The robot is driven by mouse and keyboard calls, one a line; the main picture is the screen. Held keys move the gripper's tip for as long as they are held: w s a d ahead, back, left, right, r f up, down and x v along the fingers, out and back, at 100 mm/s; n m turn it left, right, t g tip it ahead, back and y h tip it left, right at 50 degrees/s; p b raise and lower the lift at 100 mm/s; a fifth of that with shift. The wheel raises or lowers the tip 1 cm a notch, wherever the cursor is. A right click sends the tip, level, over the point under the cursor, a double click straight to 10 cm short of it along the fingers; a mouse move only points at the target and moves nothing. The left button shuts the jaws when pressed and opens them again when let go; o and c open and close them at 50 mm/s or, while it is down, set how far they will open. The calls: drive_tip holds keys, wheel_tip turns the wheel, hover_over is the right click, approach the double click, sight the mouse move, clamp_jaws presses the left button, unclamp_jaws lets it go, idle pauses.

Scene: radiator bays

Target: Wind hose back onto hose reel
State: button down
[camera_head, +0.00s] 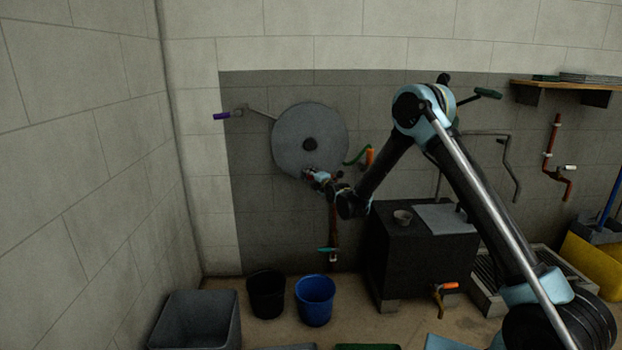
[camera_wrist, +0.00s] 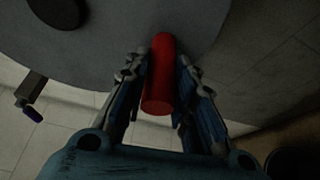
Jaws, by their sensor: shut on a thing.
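The hose reel (camera_head: 300,125) is a round grey disc with a dark hub, mounted on the dark grey wall panel. My gripper (camera_head: 311,177) is at its lower edge in the head view. In the wrist view my gripper (camera_wrist: 161,66) is shut on a red cylindrical handle (camera_wrist: 161,85), which stands out from the face of the reel (camera_wrist: 120,30). A short green hose (camera_head: 354,157) shows at the right of the reel, with an orange nozzle (camera_head: 370,156) at its end. Any hose behind the disc is hidden.
A purple-handled lever (camera_head: 221,116) is on the wall left of the reel. A black bucket (camera_head: 266,294), a blue bucket (camera_head: 315,300) and a grey bin (camera_head: 196,318) stand below. A dark cabinet (camera_head: 415,255) stands at the right, under my arm.

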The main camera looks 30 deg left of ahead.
drive_tip(key=c, duration=1.3)
unclamp_jaws()
drive_tip(key=shift+s+f, duration=0.15)
drive_tip(key=shift+c, duration=0.2)
drive_tip(key=shift+d, duration=0.1)
drive_tip(key=v, duration=1.1)
drive_tip(key=shift+d, duration=0.4)
